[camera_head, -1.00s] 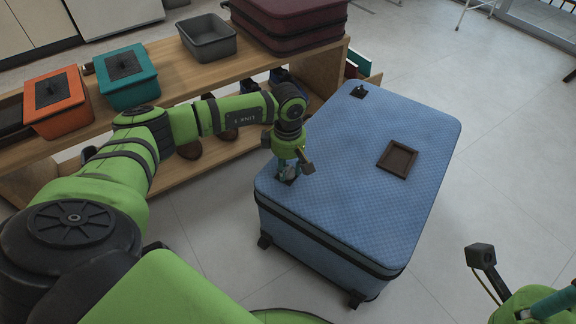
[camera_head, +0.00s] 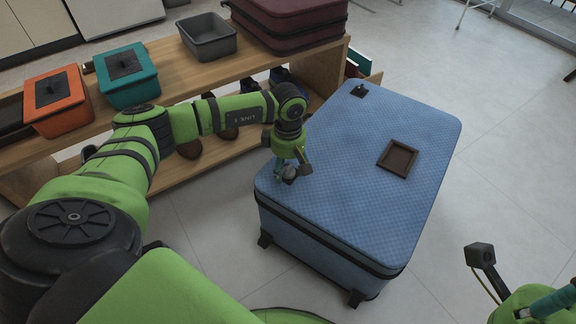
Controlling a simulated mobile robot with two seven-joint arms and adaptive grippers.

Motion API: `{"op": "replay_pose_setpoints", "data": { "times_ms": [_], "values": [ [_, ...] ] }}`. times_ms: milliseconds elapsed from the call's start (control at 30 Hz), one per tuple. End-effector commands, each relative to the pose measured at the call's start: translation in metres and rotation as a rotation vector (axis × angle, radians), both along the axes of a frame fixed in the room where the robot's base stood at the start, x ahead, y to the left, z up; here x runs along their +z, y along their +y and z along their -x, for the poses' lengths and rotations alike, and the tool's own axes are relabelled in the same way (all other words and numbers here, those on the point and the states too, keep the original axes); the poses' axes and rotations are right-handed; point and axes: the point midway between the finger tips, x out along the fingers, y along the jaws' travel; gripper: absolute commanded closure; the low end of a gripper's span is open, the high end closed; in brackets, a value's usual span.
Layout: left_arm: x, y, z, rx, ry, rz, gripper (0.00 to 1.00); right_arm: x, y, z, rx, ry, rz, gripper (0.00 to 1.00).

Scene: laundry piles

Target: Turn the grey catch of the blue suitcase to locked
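The blue suitcase (camera_head: 345,185) lies flat in the middle of the view, with a dark square frame (camera_head: 397,158) and a small dark fitting (camera_head: 358,91) on its top. My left gripper (camera_head: 286,177) points down at the suitcase's left corner. Its fingers and whatever lies under them are too small and hidden to tell whether they are open or shut. No grey catch can be made out; the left gripper may cover it. Part of my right arm (camera_head: 530,300) shows at the lower right; its fingertips are not in view.
A wooden bench (camera_head: 175,75) stands behind on the left. It carries an orange box (camera_head: 55,117), a teal box (camera_head: 127,92), a grey bin (camera_head: 208,48) and a maroon suitcase (camera_head: 290,35). Shoes sit beneath. The tiled floor (camera_head: 480,160) at right is clear.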

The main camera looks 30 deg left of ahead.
Motion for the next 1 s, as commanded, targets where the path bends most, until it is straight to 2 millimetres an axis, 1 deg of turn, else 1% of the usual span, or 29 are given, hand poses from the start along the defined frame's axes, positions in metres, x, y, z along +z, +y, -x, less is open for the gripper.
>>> {"op": "replay_pose_setpoints", "data": {
  "times_ms": [167,267,500,600,700,833,1000],
  "values": [
    [0.006,0.0,-0.001,0.001,-0.003,0.0,0.39,-0.001,0.0,-0.001,0.0,0.005,0.005,1.0],
    [0.02,0.0,-0.002,0.001,-0.007,0.0,0.39,-0.001,0.0,0.0,-0.001,0.003,0.003,1.0],
    [0.071,0.0,-0.002,0.0,-0.006,0.0,0.39,0.0,0.0,0.0,-0.001,0.001,0.001,1.0],
    [0.09,0.0,-0.001,0.0,-0.005,0.0,0.39,0.0,0.0,0.0,-0.001,0.001,0.001,1.0],
    [0.105,0.0,-0.001,0.001,-0.004,0.0,0.39,0.0,0.0,0.0,-0.001,0.0,0.0,1.0],
    [0.117,0.0,-0.001,0.0,-0.002,0.001,0.39,0.0,0.0,0.0,0.0,0.0,0.0,1.0],
    [0.121,0.0,0.0,0.0,0.0,0.0,0.39,0.0,0.0,0.0,0.0,0.0,0.0,1.0]
  ]
}}
